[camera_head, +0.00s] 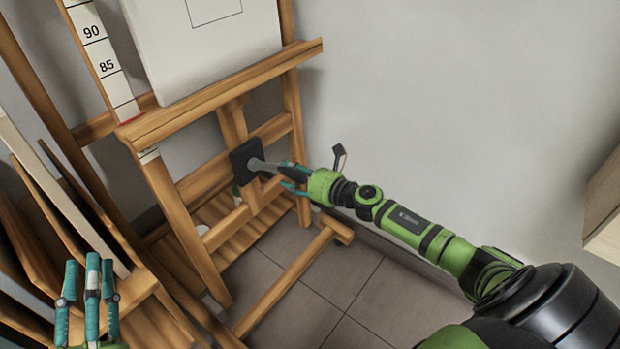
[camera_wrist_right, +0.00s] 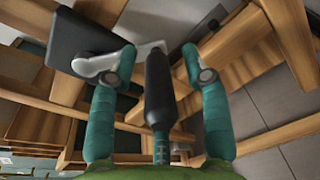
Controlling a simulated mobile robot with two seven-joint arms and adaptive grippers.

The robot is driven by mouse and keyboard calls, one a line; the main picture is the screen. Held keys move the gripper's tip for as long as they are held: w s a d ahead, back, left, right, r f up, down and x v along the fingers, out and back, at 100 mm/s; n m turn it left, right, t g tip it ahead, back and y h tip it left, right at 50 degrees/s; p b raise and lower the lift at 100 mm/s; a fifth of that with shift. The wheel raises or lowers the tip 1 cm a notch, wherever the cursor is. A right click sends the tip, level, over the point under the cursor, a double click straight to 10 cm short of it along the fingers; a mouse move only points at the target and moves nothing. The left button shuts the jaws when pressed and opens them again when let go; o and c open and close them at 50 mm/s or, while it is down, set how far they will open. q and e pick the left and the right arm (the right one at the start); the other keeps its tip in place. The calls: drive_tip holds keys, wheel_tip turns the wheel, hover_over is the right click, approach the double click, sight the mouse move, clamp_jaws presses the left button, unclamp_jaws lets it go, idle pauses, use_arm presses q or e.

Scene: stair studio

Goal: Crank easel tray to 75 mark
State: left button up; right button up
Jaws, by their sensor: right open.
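The wooden easel tray (camera_head: 225,93) crosses the easel and carries a white canvas (camera_head: 205,40). The white scale strip (camera_head: 101,52) shows 90 and 85; a red mark (camera_head: 131,121) sits below 85 at the tray's left end. The black crank box (camera_head: 244,161) is below the tray, with a grey crank arm (camera_head: 262,166). My right gripper (camera_head: 284,176) is at the crank, open. In the right wrist view the black crank handle (camera_wrist_right: 159,85) lies between its teal fingers, with gaps visible at both sides. My left gripper (camera_head: 88,268) is open and empty at lower left.
Several boards (camera_head: 45,200) lean in a wooden rack at the left, close to my left gripper. The easel's foot beam (camera_head: 285,285) runs over the tiled floor (camera_head: 350,300). A plain wall is behind, and a pale wooden piece (camera_head: 604,212) is at the right edge.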

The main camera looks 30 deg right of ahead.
drive_tip(key=v, duration=1.1)
drive_tip(key=shift+s, duration=0.15)
drive_tip(key=shift+d, duration=0.1)
